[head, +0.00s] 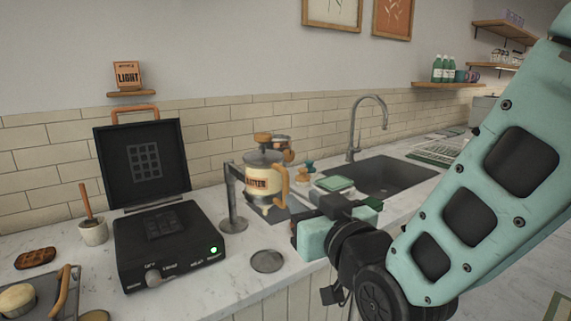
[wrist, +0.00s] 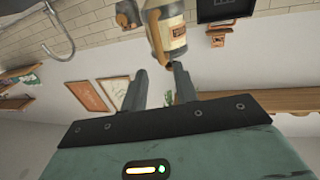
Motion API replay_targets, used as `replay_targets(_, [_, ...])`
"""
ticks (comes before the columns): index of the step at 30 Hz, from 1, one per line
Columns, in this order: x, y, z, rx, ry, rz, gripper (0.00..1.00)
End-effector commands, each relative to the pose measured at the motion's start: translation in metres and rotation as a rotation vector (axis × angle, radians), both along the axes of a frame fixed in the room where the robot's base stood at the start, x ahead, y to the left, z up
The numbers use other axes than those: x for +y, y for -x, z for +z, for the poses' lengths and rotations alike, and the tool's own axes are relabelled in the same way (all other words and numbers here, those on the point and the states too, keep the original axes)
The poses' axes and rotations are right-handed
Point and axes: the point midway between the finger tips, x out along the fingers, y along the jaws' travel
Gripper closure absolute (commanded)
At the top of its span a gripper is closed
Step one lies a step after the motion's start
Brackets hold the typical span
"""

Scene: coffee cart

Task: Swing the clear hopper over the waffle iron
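My gripper (wrist: 160,77) is open and empty, in front and to the right of the hopper. In the wrist view, the hopper (wrist: 168,38) shows beyond the fingertips, apparently apart from them. The fingertips are hard to make out in the head view.
A sink (head: 380,174) with a tall faucet and small items with a green sponge (head: 334,184) are behind my gripper. A round grey disc (head: 267,261) lies on the counter. A cup with a wooden-handled tool (head: 93,232) stands left of the iron.

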Motion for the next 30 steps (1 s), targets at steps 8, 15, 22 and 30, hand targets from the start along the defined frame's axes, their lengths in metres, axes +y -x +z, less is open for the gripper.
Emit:
replay_targets(8, [0.015, -0.038, 0.001, 0.001, 0.001, 0.002, 0.71])
replay_targets(15, [0.030, -0.072, 0.000, 0.002, 0.000, 0.003, 0.71])
replay_targets(22, [0.035, -0.084, -0.001, 0.001, 0.000, 0.004, 0.71])
replay_targets(30, [0.035, -0.085, -0.001, 0.001, -0.001, 0.004, 0.76])
